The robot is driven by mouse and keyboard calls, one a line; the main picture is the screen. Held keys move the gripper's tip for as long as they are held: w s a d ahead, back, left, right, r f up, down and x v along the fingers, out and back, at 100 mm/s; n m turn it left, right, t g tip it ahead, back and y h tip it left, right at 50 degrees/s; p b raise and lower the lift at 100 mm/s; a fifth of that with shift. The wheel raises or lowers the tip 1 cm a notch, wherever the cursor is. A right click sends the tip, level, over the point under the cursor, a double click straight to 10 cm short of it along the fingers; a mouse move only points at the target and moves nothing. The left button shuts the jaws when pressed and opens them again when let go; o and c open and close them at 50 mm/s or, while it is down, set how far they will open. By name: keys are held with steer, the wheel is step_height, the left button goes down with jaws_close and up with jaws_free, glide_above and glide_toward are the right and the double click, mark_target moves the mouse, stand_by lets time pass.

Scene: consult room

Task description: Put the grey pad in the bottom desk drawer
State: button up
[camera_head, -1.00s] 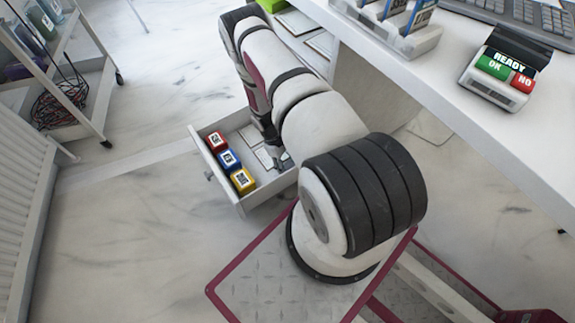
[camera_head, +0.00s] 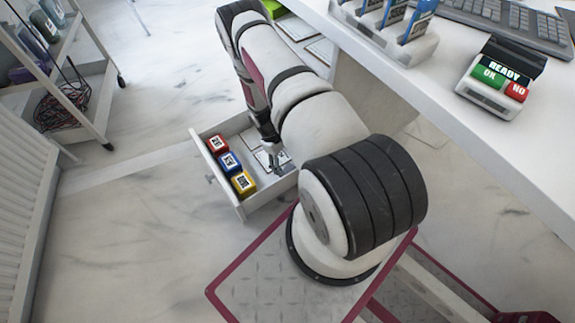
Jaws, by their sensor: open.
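My gripper (camera_head: 275,166) points down into an open drawer (camera_head: 226,190) beside the desk and is open. Its fingertips are small in this view and partly lost against the drawer contents. A pale flat piece (camera_head: 268,157) with a dark outline lies in the drawer by the fingers. I cannot tell whether it is the grey pad, or whether the fingers touch it. No other grey pad can be made out. My arm hides the drawer's right side and part of the desk front.
A red block (camera_head: 217,145), a blue block (camera_head: 230,162) and a yellow block (camera_head: 243,183) line the drawer's left side. The desk (camera_head: 478,125) carries a READY terminal (camera_head: 496,78) and a keyboard (camera_head: 505,22). A shelf cart (camera_head: 87,95) stands left; floor between is clear.

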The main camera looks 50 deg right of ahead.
steer(key=w+a+r+p, duration=0.1)
steer(key=w+r, duration=0.2)
steer(key=r, duration=0.7)
steer(key=w+a+r+m+t+p, duration=0.1)
steer(key=w+a+r, duration=0.15)
steer(key=r, duration=0.75)
steer(key=w+r+p, duration=0.1)
steer(key=w+r, duration=0.3)
steer(key=r, duration=0.7)
steer(key=s+a+r+t, duration=0.15)
steer(key=a+r, duration=0.25)
steer(key=r, duration=0.6)
steer(key=s+a+r, duration=0.3)
steer(key=r, duration=0.7)
steer(key=s+a+r+m, duration=0.1)
steer(key=s+a+r, duration=0.6)
steer(key=s+r, duration=0.45)
steer(key=s+a+r+t, duration=0.1)
steer(key=s+a, duration=0.1)
steer(key=s, duration=0.6)
steer(key=s+a+r+t, duration=0.1)
steer(key=s+a, duration=0.1)
steer(key=s, duration=0.6)
steer(key=shift+s+a+r+y, duration=0.15)
steer(key=shift+s+r+y, duration=0.05)
steer(key=shift+s+y, duration=0.2)
steer(key=shift+w, duration=0.1)
